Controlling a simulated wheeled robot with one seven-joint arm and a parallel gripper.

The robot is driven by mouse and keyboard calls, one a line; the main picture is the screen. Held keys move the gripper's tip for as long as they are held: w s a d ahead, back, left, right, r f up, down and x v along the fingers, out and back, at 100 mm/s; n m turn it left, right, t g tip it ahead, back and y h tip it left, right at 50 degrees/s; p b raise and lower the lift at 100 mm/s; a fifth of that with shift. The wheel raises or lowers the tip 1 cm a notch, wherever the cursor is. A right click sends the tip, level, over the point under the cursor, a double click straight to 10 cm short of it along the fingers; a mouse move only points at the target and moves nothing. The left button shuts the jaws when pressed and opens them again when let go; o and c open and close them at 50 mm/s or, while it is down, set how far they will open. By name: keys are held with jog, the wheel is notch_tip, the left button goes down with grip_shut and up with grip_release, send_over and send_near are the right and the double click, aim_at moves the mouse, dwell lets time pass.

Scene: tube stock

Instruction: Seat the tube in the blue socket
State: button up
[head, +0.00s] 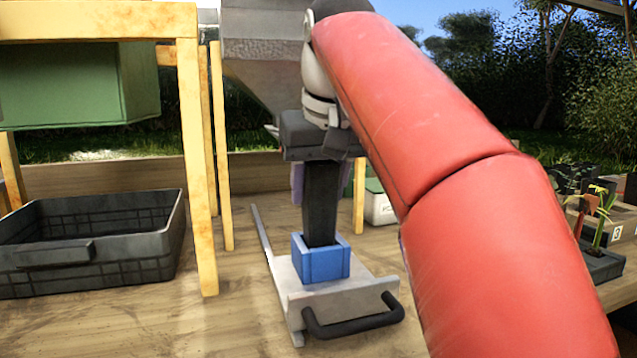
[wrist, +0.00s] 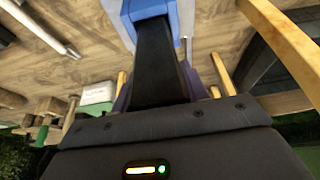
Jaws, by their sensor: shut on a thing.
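The tube (head: 320,205) is black, square-sided and upright. The blue socket (head: 324,266) is an open-topped block on a grey metal plate. The tube's lower end drops behind the socket's front rim and looks to be inside it; how deep is hidden. My gripper (head: 322,186) points down above the socket and is shut on the tube's upper part, with purple fingers on either side. In the wrist view the tube (wrist: 158,65) runs from my gripper (wrist: 155,88) to the blue socket (wrist: 179,16).
The grey plate (head: 350,289) has a black handle (head: 354,318) in front. A black crate (head: 95,245) and a wooden frame (head: 200,170) stand left. A white box with a green lid (head: 379,207) is behind. Potted plants (head: 600,235) are at right.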

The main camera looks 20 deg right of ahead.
aim_at(319, 214)
jog(key=shift+f, duration=0.25)
dwell(0.3)
jog(key=shift+f+b, duration=0.5)
jog(key=shift+f, duration=0.2)
jog(key=shift+f+b, duration=0.6)
jog(key=shift+f, duration=0.05)
jog(key=shift+f, duration=0.65)
dwell(2.0)
jog(key=o, duration=1)
